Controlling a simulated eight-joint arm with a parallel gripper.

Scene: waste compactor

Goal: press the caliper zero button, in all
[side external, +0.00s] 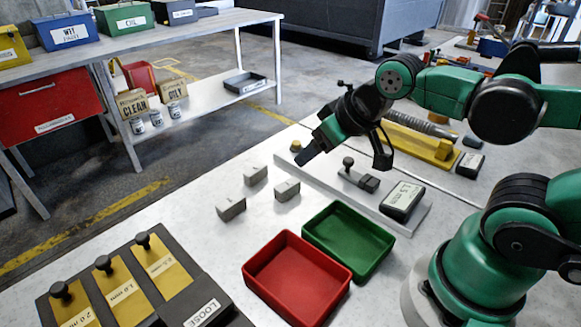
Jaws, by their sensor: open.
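A grey bench fixture (408,224), which looks like the caliper station, lies on the light table. It carries a small yellow button (296,146) at its far left end, a dark slide with a black knob (348,163), and a display block (403,199) with a white readout at its near right end. I cannot tell for sure which part is the zero button. My gripper (344,162) is open and empty, tilted down over the far part of the fixture. One dark finger is close to the yellow button; contact cannot be told.
Several small grey blocks (231,208) stand left of the fixture. A red tray (297,279) and green tray (348,240) stand in front. A dark gauge rack (203,289) is at the front left. A yellow fixture (420,140) with a metal rod lies behind my gripper.

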